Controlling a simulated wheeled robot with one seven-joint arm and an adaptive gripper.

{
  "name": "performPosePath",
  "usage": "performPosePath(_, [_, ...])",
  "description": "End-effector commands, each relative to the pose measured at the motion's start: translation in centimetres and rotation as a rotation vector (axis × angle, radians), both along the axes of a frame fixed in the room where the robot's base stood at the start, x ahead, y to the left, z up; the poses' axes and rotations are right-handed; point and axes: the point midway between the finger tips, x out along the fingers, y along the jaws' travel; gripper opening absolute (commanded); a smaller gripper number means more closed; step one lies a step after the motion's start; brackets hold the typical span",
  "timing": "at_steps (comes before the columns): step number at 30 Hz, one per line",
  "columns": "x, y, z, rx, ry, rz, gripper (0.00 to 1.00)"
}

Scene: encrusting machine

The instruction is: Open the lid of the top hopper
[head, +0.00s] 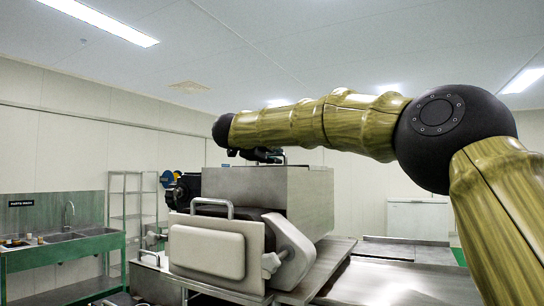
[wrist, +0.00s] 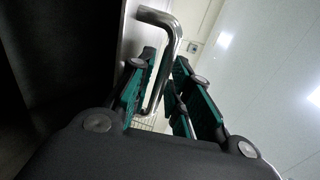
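The top hopper (head: 270,188) is a grey metal box on top of the machine in the head view. I cannot make out its lid apart from the box; it looks closed from here. My gripper (head: 262,155) is above the hopper's top, partly hidden by my arm. In the wrist view, a bent metal handle (wrist: 173,50) stands out from a grey metal surface (wrist: 130,42). The teal-padded fingers of my gripper (wrist: 165,58) are apart, one on each side of the handle. The handle passes between them, with gaps visible; whether either pad touches it is unclear.
A white front panel (head: 207,250) with a handle (head: 212,203) stands before the hopper. A metal worktop (head: 375,280) lies to the right. A green sink bench (head: 65,250) and a wire rack (head: 133,215) stand at the left. The space above the hopper is free apart from my arm.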

Motion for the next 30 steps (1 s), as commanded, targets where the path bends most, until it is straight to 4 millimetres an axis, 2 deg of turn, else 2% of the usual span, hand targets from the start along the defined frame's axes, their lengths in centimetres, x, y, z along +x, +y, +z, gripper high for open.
performPosePath(8, [-1.7, 1.2, 0.4, -0.001, 0.000, 0.002, 0.19])
performPosePath(21, [-8.1, 5.1, 2.0, -0.001, -0.001, 0.000, 0.19])
performPosePath(30, [-9.9, 6.2, 2.4, 0.000, 0.000, -0.001, 0.19])
